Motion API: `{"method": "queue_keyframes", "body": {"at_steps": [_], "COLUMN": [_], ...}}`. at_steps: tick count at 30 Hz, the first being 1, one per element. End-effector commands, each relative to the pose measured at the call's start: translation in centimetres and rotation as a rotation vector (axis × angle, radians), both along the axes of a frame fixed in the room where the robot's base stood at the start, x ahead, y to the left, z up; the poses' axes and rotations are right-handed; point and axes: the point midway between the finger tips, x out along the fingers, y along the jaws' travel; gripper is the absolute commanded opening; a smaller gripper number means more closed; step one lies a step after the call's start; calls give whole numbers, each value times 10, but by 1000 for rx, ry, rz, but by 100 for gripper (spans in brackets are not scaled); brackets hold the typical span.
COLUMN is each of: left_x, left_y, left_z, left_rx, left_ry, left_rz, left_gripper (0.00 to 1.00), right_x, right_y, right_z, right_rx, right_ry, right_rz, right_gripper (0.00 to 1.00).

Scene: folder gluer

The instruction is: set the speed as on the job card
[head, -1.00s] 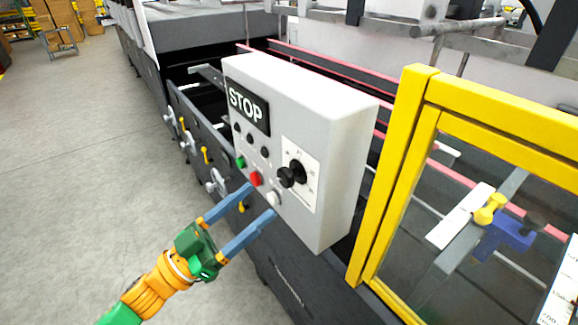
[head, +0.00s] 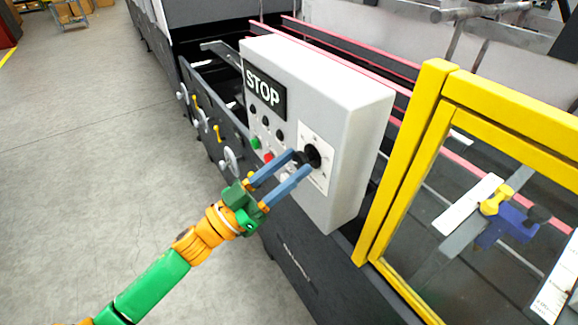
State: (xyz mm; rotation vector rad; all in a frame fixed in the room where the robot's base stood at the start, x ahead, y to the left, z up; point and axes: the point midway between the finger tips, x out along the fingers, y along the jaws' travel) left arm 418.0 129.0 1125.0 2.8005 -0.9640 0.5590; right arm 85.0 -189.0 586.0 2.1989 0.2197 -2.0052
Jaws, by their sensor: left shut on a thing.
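The grey control box (head: 350,135) stands on the machine's side, with a black STOP sign (head: 265,92) on its face. A black speed knob (head: 312,155) sits on a white dial plate (head: 319,178) at the right of that face. My left gripper (head: 300,162) has its two blue fingers at the knob and is shut on it; the fingertips hide part of the knob. The dial's marks are too small to read. A white card (head: 553,290) shows in part at the lower right edge; its text cannot be read. My right gripper is not in view.
A green button (head: 256,143) and a red button (head: 268,157) lie left of the knob, close to my fingers. A yellow guard frame (head: 405,165) stands right of the box. Open floor (head: 90,160) lies to the left.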

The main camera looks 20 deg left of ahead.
Motion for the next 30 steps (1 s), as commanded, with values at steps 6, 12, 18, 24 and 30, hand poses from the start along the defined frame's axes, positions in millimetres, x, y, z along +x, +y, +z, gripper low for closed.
{"method": "queue_keyframes", "body": {"at_steps": [6, 12, 18, 24, 30], "left_x": [0, 1, 1, 2, 2], "left_y": [0, 1, 2, 3, 3], "left_z": [-1, -1, -1, -1, 0], "left_rx": [17, 89, 220, 371, 522], "left_ry": [-12, -68, -171, -288, -406], "left_rz": [1, 1, 1, 1, 2], "left_gripper": [0, 0, 0, 0, 0], "right_x": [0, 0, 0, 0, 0], "right_y": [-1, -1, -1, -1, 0], "right_z": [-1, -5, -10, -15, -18], "right_rx": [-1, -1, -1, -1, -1], "right_ry": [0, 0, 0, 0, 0], "right_rz": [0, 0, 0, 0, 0], "right_gripper": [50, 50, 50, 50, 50]}}
